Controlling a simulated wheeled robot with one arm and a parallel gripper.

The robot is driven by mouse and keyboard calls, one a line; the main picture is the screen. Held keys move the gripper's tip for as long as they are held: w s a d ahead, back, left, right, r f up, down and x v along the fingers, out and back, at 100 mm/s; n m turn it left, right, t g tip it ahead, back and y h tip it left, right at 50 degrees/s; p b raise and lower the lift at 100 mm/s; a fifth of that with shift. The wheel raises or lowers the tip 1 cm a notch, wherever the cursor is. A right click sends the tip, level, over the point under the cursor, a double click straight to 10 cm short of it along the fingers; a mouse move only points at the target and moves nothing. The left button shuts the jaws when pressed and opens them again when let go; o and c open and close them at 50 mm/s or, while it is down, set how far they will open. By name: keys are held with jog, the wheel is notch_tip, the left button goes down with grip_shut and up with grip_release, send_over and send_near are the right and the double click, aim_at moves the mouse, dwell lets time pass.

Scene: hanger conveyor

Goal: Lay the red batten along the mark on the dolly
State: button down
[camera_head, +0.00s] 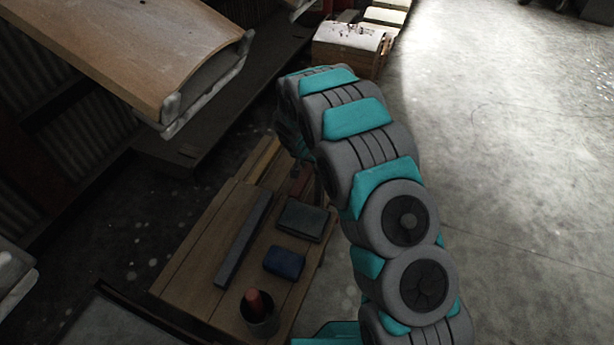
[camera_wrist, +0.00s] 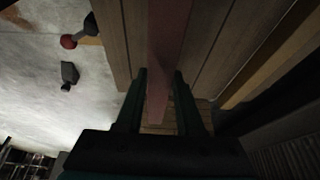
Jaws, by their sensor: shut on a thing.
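The red batten (camera_wrist: 166,40) runs between the two dark fingers of my gripper (camera_wrist: 159,75) in the wrist view, and the gripper is shut on it. Wooden planks lie below the batten; I cannot tell whether it touches them. In the head view a short reddish piece of the batten (camera_head: 301,179) shows at the far end of a low plank-topped wooden platform (camera_head: 190,270), which may be the dolly. My arm hides most of the gripper there. I cannot make out a mark for certain; a yellowish strip (camera_head: 262,160) lies along the platform's far left edge.
On the platform lie a long grey bar (camera_head: 243,240), a dark grey box (camera_head: 303,220), a blue block (camera_head: 284,262) and a dark cup (camera_head: 259,318) holding something red. A large wooden-topped body (camera_head: 140,50) overhangs at upper left. The floor at right is clear.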

jog(key=shift+f, duration=2.3)
jog(key=shift+f+b, duration=0.2)
jog(key=shift+b, duration=0.25)
jog(key=c, duration=0.5)
grip_release()
jog(key=shift+r, duration=0.1)
jog(key=shift+r, duration=0.1)
jog(key=p+v, duration=0.1)
jog(key=v, duration=1)
jog(key=shift+s+a+r, duration=0.1)
jog(key=shift+s+r, duration=0.15)
jog(key=shift+r, duration=0.2)
jog(key=shift+r, duration=0.1)
